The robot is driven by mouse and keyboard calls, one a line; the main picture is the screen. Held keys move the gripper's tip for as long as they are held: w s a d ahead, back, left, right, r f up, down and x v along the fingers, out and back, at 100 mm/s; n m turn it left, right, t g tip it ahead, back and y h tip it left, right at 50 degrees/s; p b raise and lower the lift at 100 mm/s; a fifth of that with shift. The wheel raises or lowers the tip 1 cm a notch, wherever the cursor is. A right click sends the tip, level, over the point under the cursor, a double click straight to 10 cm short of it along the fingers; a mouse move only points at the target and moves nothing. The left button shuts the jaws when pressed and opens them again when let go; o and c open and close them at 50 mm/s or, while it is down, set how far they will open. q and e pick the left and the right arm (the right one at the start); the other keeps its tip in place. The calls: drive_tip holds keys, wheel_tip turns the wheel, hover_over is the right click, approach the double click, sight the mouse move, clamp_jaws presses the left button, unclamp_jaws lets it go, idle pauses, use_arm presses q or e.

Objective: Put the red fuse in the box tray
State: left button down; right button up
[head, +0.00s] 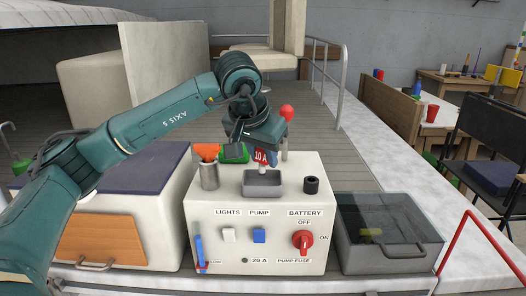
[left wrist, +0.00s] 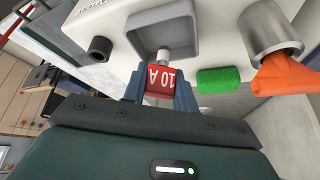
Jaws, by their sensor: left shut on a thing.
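The red fuse (head: 262,156), marked 10 A, is held between the fingertips of my left gripper (head: 264,150). In the left wrist view the red fuse (left wrist: 165,82) sits between the blue fingers of the left gripper (left wrist: 160,90), with its pale metal end pointing toward the tray. The grey box tray (head: 263,188) is on top of the white switch box, below the fuse in the head view. The tray (left wrist: 190,40) looks empty in the left wrist view. Whether the fuse end touches the tray rim I cannot tell. My right gripper is not in view.
A clear-lidded grey bin (head: 388,240) is at the right.

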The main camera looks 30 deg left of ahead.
use_arm(q)
drive_tip(key=c, duration=1)
unclamp_jaws()
drive_tip(key=shift+c, duration=0.2)
drive_tip(key=v, duration=1.3)
